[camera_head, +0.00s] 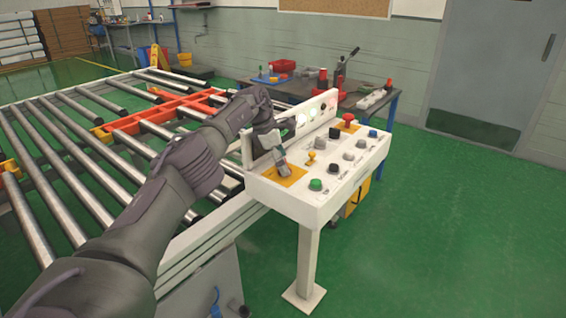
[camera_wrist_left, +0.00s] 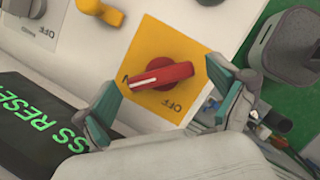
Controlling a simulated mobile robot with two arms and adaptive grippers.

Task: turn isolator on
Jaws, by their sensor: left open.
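The isolator is a red rotary knob (camera_wrist_left: 160,77) with a white stripe, on a yellow plate (camera_wrist_left: 150,48) in the left wrist view. The stripe lies on the knob's left part and points left, towards a partly hidden label. An "OFF" label is below right of the knob. The yellow plate (camera_head: 291,180) also shows at the left end of the white control panel (camera_head: 313,209) in the head view. My left gripper (camera_wrist_left: 163,86) is open, its teal-padded fingertips on either side of the knob, apart from it. In the head view my left gripper (camera_head: 279,160) hides the knob.
A green button (camera_head: 316,184), a yellow knob (camera_head: 311,157) and a red emergency button (camera_head: 348,120) share the panel. An upright display board (camera_head: 318,112) stands behind. A roller conveyor (camera_head: 75,150) lies left. Green floor is clear at right.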

